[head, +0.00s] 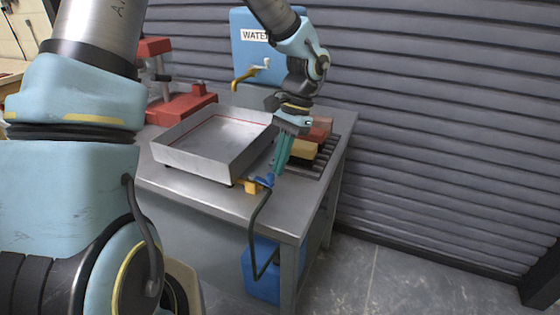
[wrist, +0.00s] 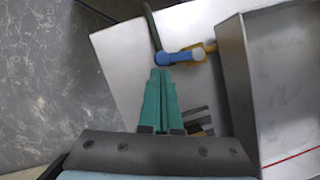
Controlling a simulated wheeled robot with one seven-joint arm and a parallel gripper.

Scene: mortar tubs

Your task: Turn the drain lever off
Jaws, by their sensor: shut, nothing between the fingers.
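The blue drain lever (head: 264,181) sits on a yellow drain fitting (head: 248,187) at the front right corner of the metal tub (head: 203,170). In the wrist view the lever (wrist: 176,57) lies crosswise just ahead of my fingertips, with its round end at right on the yellow fitting (wrist: 210,47). My gripper (head: 279,172) points down over the table's right side, its teal fingers together and empty. In the wrist view the fingertips (wrist: 160,71) appear very close to the lever; I cannot tell whether they touch it.
A dark hose (head: 254,228) drops from the drain past the table edge towards a blue container (head: 263,270). A yellow sponge-like block (head: 301,151) and a reddish block (head: 320,128) lie on a slatted rack behind my gripper. A blue water tank (head: 252,50) stands at the back.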

